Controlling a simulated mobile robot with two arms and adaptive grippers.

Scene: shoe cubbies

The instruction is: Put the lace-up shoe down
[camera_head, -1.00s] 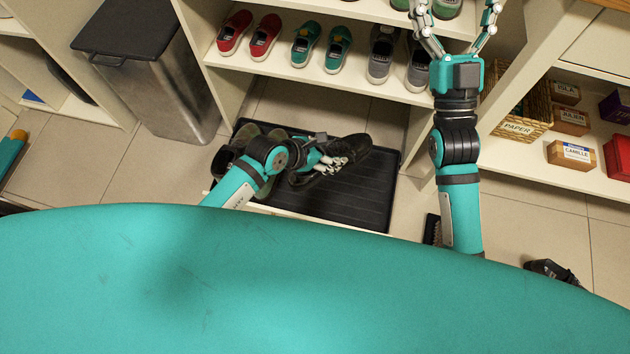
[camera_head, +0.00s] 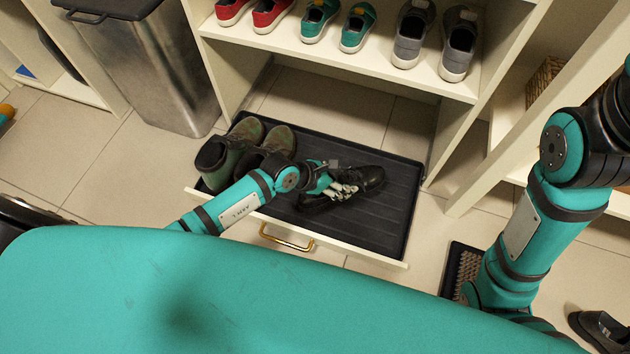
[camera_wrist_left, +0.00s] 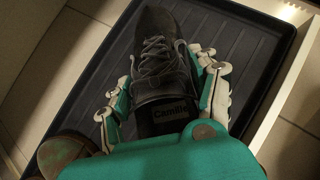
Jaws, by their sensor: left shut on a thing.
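The tray also shows in the left wrist view (camera_wrist_left: 85,110). My right arm is at the right, its gripper outside the picture.
Olive boots (camera_head: 228,157) stand at the tray's left end. The tray's right part is bare. A pale drawer front with a brass handle (camera_head: 287,238) runs along its near side. A shelf (camera_head: 330,53) with several shoes is above. A brush mat (camera_head: 463,268) lies right.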

